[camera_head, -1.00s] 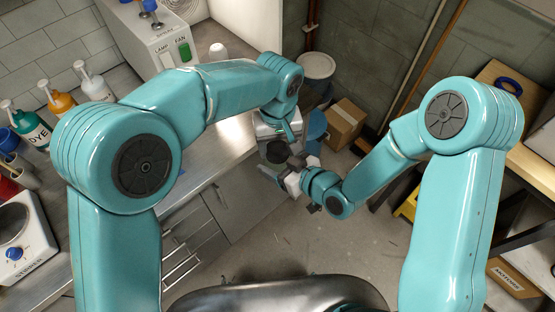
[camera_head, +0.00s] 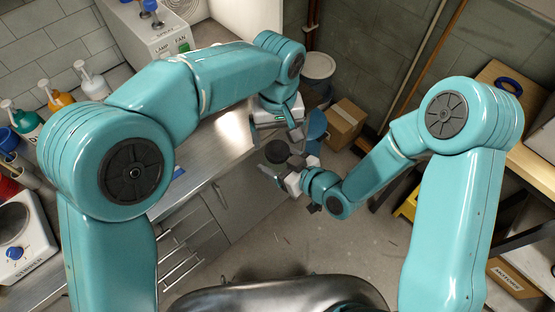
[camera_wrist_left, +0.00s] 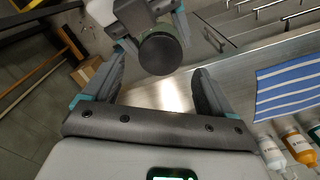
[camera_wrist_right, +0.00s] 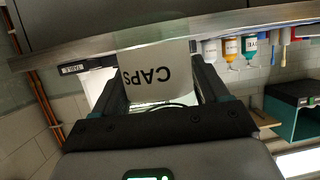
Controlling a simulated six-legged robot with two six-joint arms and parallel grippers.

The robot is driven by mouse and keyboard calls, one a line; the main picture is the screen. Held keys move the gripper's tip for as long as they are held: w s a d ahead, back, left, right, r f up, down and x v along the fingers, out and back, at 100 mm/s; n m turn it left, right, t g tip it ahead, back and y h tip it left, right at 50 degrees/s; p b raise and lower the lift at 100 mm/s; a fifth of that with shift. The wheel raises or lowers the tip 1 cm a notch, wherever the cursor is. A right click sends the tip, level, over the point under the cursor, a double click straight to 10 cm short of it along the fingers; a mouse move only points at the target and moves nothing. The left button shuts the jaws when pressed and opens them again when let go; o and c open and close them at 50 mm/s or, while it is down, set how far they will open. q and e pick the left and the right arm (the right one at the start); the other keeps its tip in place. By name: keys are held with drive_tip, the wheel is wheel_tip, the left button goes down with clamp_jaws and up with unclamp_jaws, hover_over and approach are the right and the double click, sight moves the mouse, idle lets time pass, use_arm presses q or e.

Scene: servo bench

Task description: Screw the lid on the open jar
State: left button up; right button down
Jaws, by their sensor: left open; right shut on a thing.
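The jar (camera_wrist_right: 155,80) is clear with a "CAPS" label and fills the gap between my right gripper's fingers (camera_wrist_right: 155,92) in the right wrist view. In the head view my right gripper (camera_head: 279,166) is shut on it, over the floor in front of the counter. A dark round lid (camera_head: 276,152) covers the jar top; it also shows in the left wrist view (camera_wrist_left: 160,53). I cannot tell how tightly it sits. My left gripper (camera_head: 276,138) is open and empty, a little above the lid and apart from it.
A steel counter (camera_head: 228,138) with drawers runs along the left, with several pump bottles (camera_head: 95,84) on it. A blue-striped cloth (camera_wrist_left: 287,88) lies on the counter. A cardboard box (camera_head: 345,122) stands on the floor behind.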

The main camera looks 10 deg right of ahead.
sight(277, 149)
use_arm(q)
drive_tip(key=shift+r, duration=0.3)
drive_tip(key=shift+c, duration=0.3)
drive_tip(key=shift+r, duration=0.35)
wheel_tip(277, 149, up, 3)
drive_tip(key=shift+f+n, duration=0.1)
drive_tip(key=shift+n, duration=0.9)
drive_tip(key=shift+f, duration=4.05)
